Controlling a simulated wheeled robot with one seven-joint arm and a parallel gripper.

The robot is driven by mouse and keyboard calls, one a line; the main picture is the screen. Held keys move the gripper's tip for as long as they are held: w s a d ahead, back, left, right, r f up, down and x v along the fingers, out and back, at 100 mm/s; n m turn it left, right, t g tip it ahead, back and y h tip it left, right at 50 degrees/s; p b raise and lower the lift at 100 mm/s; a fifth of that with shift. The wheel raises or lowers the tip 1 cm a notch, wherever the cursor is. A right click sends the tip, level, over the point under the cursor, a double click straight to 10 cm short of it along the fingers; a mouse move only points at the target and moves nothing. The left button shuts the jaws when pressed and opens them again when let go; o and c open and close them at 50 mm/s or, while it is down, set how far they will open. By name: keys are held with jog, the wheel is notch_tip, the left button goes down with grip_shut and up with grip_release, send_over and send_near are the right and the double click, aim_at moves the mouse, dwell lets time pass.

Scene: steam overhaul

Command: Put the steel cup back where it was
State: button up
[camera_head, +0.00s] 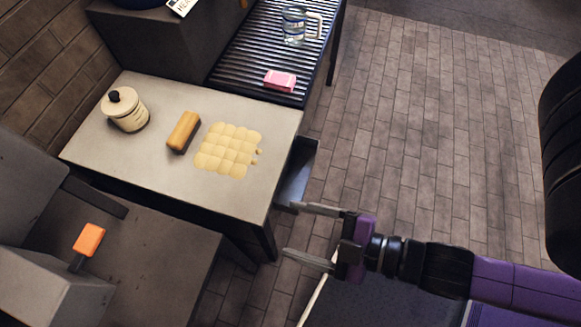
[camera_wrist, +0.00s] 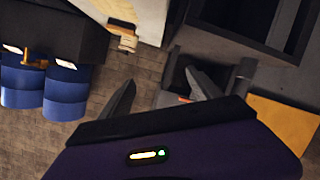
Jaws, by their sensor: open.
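I cannot make out a steel cup in either view. My gripper (camera_head: 290,228) is open and empty, its two fingers pointing left toward the front right corner of the pale-topped table (camera_head: 130,85). It also shows in the wrist view (camera_wrist: 160,85), fingers spread. An open drawer (camera_head: 298,172) sticks out from the table's right side, just beyond my gripper in the head view. Its visible part looks empty; the rest of its inside is hidden. A clear glass mug (camera_head: 295,26) stands on the slatted rack (camera_head: 240,62) at the back.
The table bears a cream jar (camera_head: 125,110), a tan brush-like block (camera_head: 184,131) and a yellow grid of squares (camera_head: 228,150). A pink block (camera_head: 280,80) lies on the rack. An orange-topped lever (camera_head: 89,239) stands lower left. Blue drums (camera_wrist: 68,95) show left. Brick floor (camera_head: 430,130) is clear.

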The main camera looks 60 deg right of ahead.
jog(key=s+d+r+m+h, duration=0.2)
jog(key=s+d+r+m, duration=0.1)
jog(key=m, duration=0.5)
jog(key=shift+d+r+t+h, duration=0.3)
jog(key=shift+d+r, duration=0.35)
jog(key=shift+r, duration=0.25)
